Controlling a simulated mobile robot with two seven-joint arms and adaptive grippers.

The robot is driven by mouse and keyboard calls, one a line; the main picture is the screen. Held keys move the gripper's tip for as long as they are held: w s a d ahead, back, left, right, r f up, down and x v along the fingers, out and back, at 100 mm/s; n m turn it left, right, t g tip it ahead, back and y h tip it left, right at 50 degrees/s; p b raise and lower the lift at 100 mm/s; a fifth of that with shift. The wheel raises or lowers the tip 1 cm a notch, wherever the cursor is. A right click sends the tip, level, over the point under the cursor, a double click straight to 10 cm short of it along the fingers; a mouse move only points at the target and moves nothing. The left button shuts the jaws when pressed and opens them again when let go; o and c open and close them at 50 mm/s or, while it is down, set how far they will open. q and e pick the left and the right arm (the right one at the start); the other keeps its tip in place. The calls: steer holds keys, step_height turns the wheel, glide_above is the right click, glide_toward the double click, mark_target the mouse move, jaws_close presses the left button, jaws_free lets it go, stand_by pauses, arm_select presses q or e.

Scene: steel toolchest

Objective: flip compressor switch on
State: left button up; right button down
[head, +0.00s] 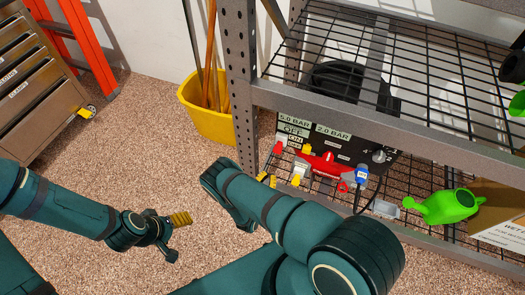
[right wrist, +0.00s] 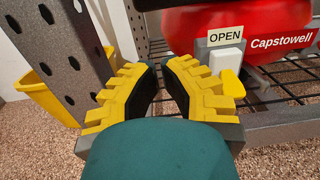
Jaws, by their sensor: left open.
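The compressor stands on the lower wire shelf, with a black panel (head: 352,152) labelled OFF, ON, 5.0 BAR and 2.0 BAR. Small red and yellow levers sit below the OFF and ON labels (head: 294,137); which is the switch I cannot tell. The right wrist view shows its red tank (right wrist: 205,22) and a white block (right wrist: 226,58) labelled OPEN with a yellow lever (right wrist: 232,84). My right gripper (head: 267,180) is at the shelf's front left, left of the block; its yellow fingers are apart and empty (right wrist: 161,76). My left gripper (head: 180,218) is open and empty over the floor.
A perforated steel post (head: 240,85) stands close left of my right gripper. The upper wire shelf (head: 440,85) overhangs the compressor. A green watering can (head: 445,206) and cardboard box (head: 500,225) are at right. A yellow bucket (head: 205,115) stands behind the post.

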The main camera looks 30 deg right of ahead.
mark_target(279, 146)
steer(key=shift+w+a+t, duration=0.3)
steer(key=w+d+r, duration=0.4)
steer(key=w+d, duration=0.1)
steer(key=d, duration=0.1)
steer(key=shift+w+d+r, duration=0.15)
steer(key=shift+w+r, duration=0.05)
steer(key=shift+r, duration=0.1)
stand_by(0.5)
stand_by(0.3)
